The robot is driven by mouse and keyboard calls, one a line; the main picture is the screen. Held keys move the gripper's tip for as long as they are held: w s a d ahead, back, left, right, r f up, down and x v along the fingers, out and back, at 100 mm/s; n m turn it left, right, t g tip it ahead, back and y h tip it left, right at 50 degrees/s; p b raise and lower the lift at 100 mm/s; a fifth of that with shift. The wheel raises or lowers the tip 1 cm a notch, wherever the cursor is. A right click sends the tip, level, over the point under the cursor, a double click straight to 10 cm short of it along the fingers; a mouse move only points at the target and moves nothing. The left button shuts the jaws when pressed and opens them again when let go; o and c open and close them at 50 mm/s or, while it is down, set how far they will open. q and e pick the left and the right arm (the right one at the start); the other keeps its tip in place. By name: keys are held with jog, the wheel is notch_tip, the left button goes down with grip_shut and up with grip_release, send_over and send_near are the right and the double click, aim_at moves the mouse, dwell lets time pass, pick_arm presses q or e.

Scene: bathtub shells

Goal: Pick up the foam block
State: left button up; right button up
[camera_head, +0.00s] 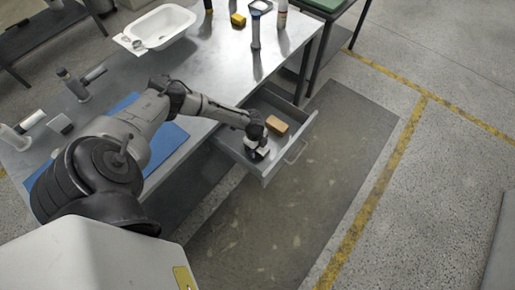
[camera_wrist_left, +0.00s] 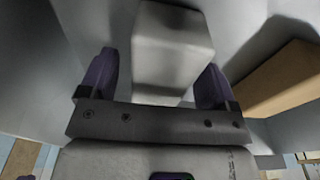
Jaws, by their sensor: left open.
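The pale grey-white block, which I take for the foam block (camera_wrist_left: 172,45), is in the open drawer (camera_head: 294,150). My left gripper (camera_head: 257,154) reaches down into the drawer. In the left wrist view its two dark purple fingers (camera_wrist_left: 155,78) are open, one on each side of the pale block. A gap shows beside the left finger; contact at the right finger cannot be told. In the head view the gripper largely hides the pale block. My right gripper is in neither view.
A tan block (camera_head: 277,124) lies in the drawer close beside the gripper; it also shows at the right in the wrist view (camera_wrist_left: 285,78). Drawer walls surround both. The metal table (camera_head: 215,65) holds a white basin (camera_head: 160,27), bottles and a blue mat (camera_head: 170,142).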

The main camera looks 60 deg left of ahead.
pick_arm(q)
jog(key=c, duration=1)
